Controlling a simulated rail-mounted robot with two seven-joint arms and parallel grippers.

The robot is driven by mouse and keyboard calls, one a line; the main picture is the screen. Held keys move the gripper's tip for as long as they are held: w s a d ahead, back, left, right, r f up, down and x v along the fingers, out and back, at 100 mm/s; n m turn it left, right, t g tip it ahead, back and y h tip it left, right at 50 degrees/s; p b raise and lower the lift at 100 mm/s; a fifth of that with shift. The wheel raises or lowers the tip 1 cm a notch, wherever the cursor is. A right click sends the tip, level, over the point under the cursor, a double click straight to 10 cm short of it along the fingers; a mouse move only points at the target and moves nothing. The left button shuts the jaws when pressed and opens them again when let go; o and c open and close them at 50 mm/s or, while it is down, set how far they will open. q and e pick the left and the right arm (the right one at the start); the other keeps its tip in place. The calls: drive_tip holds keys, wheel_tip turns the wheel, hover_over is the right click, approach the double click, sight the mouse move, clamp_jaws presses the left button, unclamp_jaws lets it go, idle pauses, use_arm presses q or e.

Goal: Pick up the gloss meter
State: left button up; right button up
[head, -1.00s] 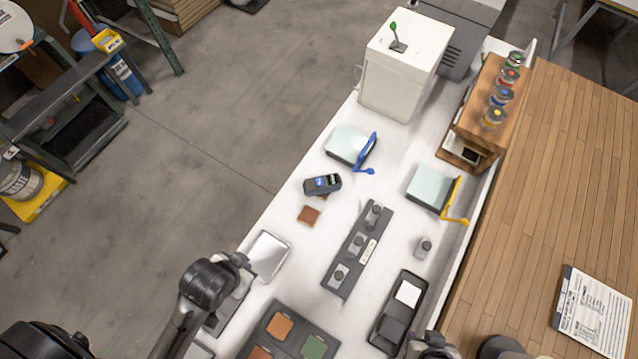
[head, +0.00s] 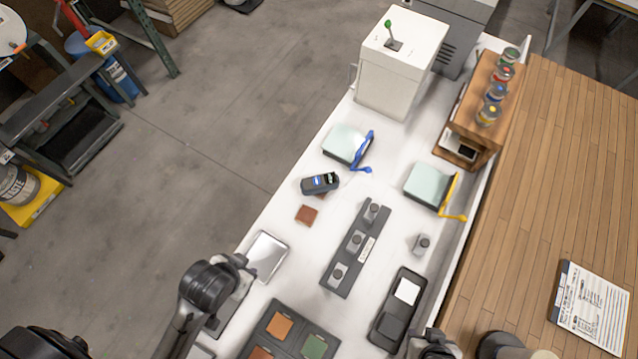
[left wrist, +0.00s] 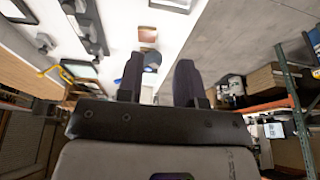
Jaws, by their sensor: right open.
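The gloss meter, which I take to be the dark handheld device (head: 320,183) with a blue-lit face, lies on the white bench beside a brown square tile (head: 306,215). In the left wrist view the dark device (left wrist: 151,58) shows partly, beyond the fingers. My left gripper (left wrist: 160,78) has its two dark fingers apart with nothing between them. In the head view its arm reaches in at the lower left, short of the device. My right gripper (head: 435,345) is at the bottom edge, partly cut off, open and well away from the device.
A grey holder (head: 355,250) with several knobbed weights lies right of the tile. Two pale pads with a blue handle (head: 363,152) and a yellow handle (head: 450,198) lie farther back. A black case (head: 385,328), a silver plate (head: 267,257) and a colour-tile tray (head: 270,345) lie nearer.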

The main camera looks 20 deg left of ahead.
use_arm(q)
drive_tip(key=o, duration=1)
drive_tip(key=shift+a, duration=0.15)
